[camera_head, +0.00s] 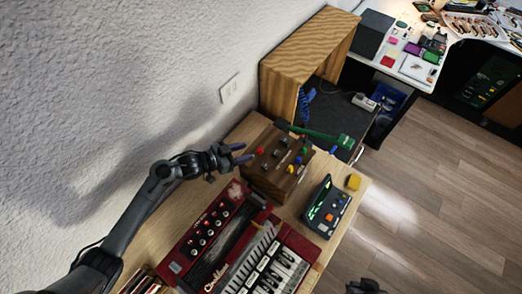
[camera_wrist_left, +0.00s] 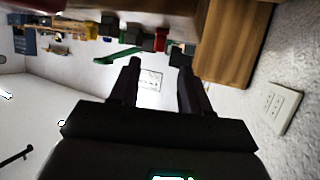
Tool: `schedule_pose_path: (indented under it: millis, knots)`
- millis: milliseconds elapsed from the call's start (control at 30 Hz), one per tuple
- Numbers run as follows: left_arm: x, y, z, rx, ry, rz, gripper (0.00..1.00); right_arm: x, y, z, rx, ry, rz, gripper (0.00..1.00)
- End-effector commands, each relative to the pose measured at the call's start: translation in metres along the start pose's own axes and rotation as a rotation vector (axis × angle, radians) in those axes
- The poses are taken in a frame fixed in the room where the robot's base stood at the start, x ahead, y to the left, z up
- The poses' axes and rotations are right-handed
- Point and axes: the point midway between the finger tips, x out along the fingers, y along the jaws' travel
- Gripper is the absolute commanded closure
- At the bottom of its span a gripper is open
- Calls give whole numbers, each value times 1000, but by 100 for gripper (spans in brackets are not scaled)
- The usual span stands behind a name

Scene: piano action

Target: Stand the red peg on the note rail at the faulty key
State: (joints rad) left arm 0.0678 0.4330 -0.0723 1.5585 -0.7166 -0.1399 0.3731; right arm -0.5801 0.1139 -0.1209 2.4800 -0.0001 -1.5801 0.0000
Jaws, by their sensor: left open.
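A wooden block (camera_head: 270,180) with several small coloured pegs or knobs stands on the bench. My left gripper (camera_head: 242,153) is open and empty, just left of the block's back left corner. Its spread fingers also show in the left wrist view (camera_wrist_left: 158,75). The red keyboard instrument (camera_head: 205,230) lies in front of the block. I cannot make out the note rail or which key is faulty. A dark part at the bottom edge may be my right gripper (camera_head: 365,286).
A green tool (camera_head: 325,136) lies behind the block. A wooden cabinet (camera_head: 300,60) stands behind. The white wall is close on the left.

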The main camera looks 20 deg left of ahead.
Motion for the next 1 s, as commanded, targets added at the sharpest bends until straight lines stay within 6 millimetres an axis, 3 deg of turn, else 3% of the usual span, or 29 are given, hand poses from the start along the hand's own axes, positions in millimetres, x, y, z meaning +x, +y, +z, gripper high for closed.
schedule_pose_path:
  millis: [267, 600, 933, 1000]
  knots:
    - [17, 0, 0, -1, 0, -1, 53, 0, 0, 0, 0, 1, 0, 100]
    - [57, 1, 3, 0, 0, -1, 53, 2, 2, 1, -8, -1, 7, 100]
    - [62, 2, 3, 1, -1, -1, 53, 2, 3, 1, -10, -1, 9, 100]
    - [61, 2, 3, 1, -1, -1, 64, 2, 3, 1, -9, -1, 8, 100]
